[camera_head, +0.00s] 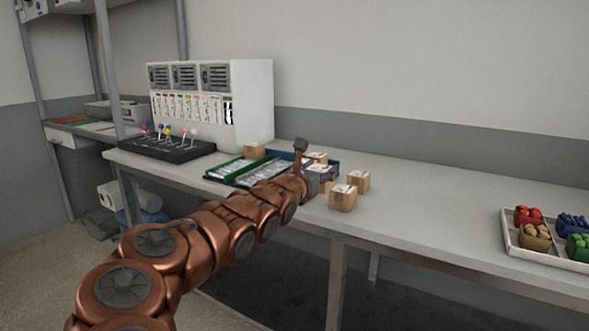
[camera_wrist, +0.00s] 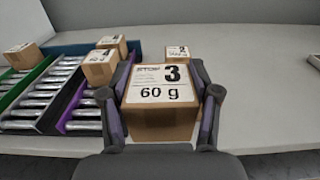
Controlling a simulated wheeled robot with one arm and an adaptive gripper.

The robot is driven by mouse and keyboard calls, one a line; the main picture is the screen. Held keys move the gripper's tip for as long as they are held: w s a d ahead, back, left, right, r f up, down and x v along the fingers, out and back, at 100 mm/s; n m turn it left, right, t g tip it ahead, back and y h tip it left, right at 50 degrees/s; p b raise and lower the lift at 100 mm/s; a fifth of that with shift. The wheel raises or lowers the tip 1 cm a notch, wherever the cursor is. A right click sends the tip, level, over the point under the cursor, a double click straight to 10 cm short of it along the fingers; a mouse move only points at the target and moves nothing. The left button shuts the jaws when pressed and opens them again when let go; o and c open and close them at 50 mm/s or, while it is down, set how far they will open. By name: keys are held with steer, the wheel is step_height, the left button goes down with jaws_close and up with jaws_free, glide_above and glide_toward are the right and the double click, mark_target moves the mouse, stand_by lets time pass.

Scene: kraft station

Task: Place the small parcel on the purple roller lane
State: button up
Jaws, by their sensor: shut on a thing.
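My gripper (camera_wrist: 160,112) is shut on a brown cardboard parcel (camera_wrist: 162,92) marked "3, 60 g", with a dark finger on each side in the wrist view. The purple roller lane (camera_wrist: 83,126) lies just left of my gripper there, with metal rollers. Another parcel (camera_wrist: 100,67) is at its far part.
A green lane (camera_wrist: 28,84) lies left of the purple one, with a parcel (camera_wrist: 22,55) at its far end. A parcel (camera_wrist: 112,43) sits by the blue wall (camera_wrist: 72,49). A parcel marked 2 (camera_wrist: 178,53) stands behind the held one. The table's right is mostly clear before a white tray (camera_head: 517,243).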

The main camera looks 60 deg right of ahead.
steer(key=w+d+p, duration=0.1)
steer(key=w+p, duration=0.1)
steer(key=w, duration=0.2)
steer(key=w+d+f+p, duration=0.1)
steer(key=w+d+p, duration=0.1)
steer(key=w, duration=0.1)
steer(key=w+d+p, duration=0.2)
steer(key=w, duration=0.2)
steer(key=shift+w+d+f+p, duration=0.25)
steer(key=shift+w+p, duration=0.05)
steer(key=shift+p, duration=0.05)
steer(key=shift+w+d, duration=0.25)
steer(key=shift+w, duration=0.35)
steer(key=shift+f, duration=1.75)
steer(key=shift+f, duration=0.15)
steer(key=o, duration=1.2)
steer(key=shift+c, duration=0.2)
